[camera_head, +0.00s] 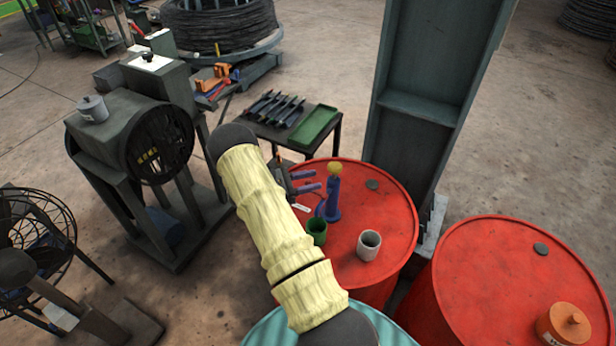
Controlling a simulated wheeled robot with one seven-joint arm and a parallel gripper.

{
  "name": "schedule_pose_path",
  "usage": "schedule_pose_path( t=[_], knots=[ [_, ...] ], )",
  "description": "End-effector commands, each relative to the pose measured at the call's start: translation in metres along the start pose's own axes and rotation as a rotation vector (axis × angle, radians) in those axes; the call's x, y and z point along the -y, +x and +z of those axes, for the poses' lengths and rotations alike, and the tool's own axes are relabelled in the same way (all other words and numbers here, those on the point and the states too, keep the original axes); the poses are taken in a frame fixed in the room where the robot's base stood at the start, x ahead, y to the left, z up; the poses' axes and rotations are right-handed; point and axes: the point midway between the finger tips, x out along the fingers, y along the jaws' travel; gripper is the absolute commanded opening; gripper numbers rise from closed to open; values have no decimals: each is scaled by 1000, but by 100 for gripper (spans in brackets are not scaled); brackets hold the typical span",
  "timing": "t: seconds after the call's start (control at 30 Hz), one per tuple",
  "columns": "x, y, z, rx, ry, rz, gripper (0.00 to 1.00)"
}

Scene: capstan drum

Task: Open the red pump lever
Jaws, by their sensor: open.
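A blue pump-like fitting (332,205) with a yellow knob (334,168) stands upright on the near red drum (385,215). I cannot make out a separate red lever; the red I see here is the drum itself. My gripper (319,180) is open and empty, its purple fingers pointing right, just left of the fitting's upper part. I cannot tell whether they touch it. My yellow-sleeved arm hides the drum's left side and part of the gripper.
A green cup (317,230) and a grey cup (369,244) stand on the same drum. A second red drum (500,270) bears an orange container (565,325). A steel column (430,80) rises behind. A low table (275,125) holds tools and a green tray (314,124).

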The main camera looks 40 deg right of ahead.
Motion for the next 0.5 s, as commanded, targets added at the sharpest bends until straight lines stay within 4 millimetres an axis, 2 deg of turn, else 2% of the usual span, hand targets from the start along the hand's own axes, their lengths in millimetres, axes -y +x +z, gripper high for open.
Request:
schedule_pose_path(
  t=[0.3,0.5],
  knots=[
    [-1,-3,-1,-1,0,12,39],
    [-1,-4,0,-1,0,13,0]
  ],
)
